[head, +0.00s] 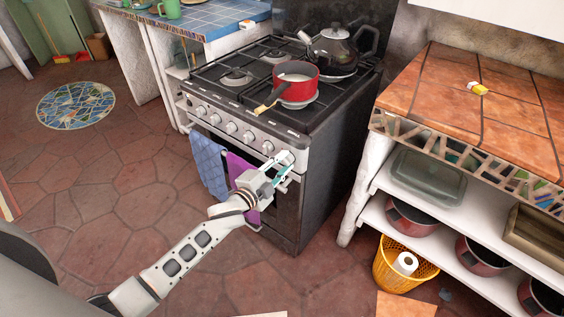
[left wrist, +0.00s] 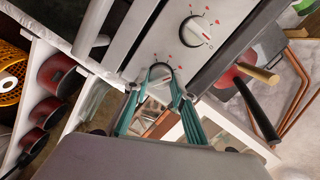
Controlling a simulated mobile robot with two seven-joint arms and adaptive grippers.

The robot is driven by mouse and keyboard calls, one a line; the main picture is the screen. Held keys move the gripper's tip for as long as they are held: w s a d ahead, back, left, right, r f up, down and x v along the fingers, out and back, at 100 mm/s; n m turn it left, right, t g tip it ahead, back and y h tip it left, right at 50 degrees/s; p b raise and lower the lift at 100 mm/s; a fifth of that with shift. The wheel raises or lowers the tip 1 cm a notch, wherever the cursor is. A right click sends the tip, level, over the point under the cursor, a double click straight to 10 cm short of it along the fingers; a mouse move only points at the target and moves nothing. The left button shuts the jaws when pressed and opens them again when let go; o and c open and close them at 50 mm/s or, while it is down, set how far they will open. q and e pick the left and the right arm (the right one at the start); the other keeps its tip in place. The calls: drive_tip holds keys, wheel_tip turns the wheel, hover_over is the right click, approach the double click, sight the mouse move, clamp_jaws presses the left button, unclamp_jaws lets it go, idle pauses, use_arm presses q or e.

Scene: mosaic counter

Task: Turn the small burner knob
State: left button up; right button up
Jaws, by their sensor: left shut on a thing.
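The stove's front panel (head: 222,123) carries a row of silver knobs; the knob at the right end is mostly hidden behind my left gripper (head: 284,163) in the head view. In the left wrist view, the teal fingers of my left gripper (left wrist: 163,82) are closed around the sides of this end knob (left wrist: 160,72). Red marks show on the panel around it. The neighbouring knob (head: 267,147) is free, and it also shows in the left wrist view (left wrist: 195,30). My right gripper is in neither view.
A red saucepan (head: 296,90) stands on the front right of the stove, its handle over the front edge. A dark kettle (head: 340,50) stands behind. Blue (head: 208,164) and purple (head: 238,165) towels hang in front of the oven. A tiled counter (head: 500,90) stands at the right.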

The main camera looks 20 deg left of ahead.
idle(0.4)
use_arm(q)
drive_tip(key=o, duration=1.1)
drive_tip(key=v, duration=1.2)
drive_tip(key=shift+a+r, duration=0.1)
clamp_jaws()
idle(0.5)
